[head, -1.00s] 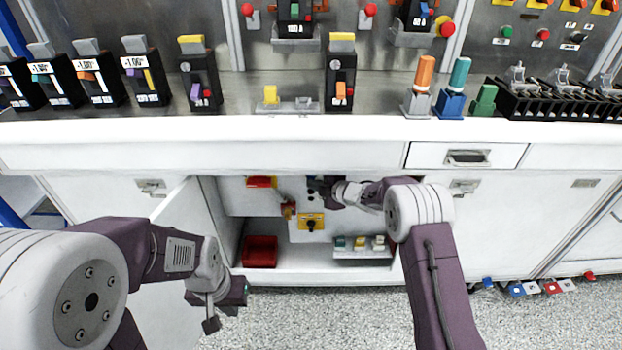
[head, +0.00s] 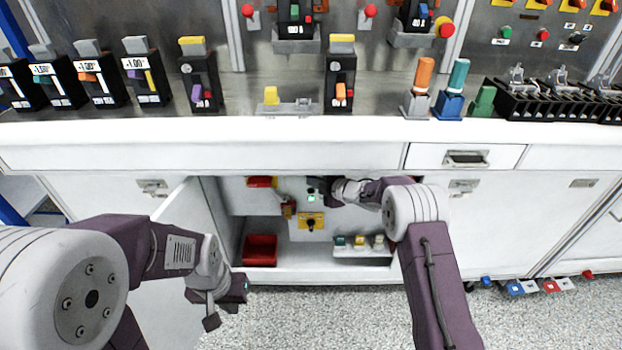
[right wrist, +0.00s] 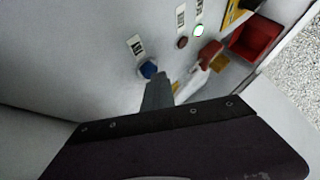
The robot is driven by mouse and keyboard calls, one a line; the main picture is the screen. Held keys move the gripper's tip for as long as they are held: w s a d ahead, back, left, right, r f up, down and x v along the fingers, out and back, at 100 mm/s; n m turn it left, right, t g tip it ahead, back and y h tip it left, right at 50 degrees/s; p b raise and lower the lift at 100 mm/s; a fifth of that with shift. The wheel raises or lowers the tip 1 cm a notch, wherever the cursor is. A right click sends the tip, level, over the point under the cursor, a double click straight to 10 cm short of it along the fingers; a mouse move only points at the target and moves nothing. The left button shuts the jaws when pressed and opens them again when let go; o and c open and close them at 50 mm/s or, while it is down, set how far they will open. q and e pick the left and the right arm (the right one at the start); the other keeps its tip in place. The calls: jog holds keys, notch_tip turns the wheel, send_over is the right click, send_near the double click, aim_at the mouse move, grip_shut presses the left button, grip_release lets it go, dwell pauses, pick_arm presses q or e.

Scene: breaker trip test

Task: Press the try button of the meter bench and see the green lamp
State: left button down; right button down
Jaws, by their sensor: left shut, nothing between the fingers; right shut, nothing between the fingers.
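The meter bench's cupboard (head: 222,278) is open below the worktop, with a panel inside. A small lamp (head: 311,198) on that panel glows bright green-white in the head view. It shows as a bright spot (right wrist: 199,30) in the right wrist view. A blue button (right wrist: 148,69) sits under a small label on the panel. My right gripper (right wrist: 158,80) is shut and empty, its tip at the blue button's edge; I cannot tell how far the button is pressed. In the head view this gripper (head: 318,187) hides the button. My left gripper (head: 234,296) is shut and empty before the cupboard.
A red bin (head: 260,250) stands on the cupboard floor at left. A yellow plate with a black knob (head: 311,222) is below the lamp. A red-handled part (right wrist: 210,54) is close to my right gripper. The open door (head: 180,225) stands at left.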

jog(key=shift+s+b, duration=0.55)
jog(key=shift+s, duration=0.35)
jog(key=s+b, duration=0.3)
jog(key=s, duration=0.2)
dwell(0.6)
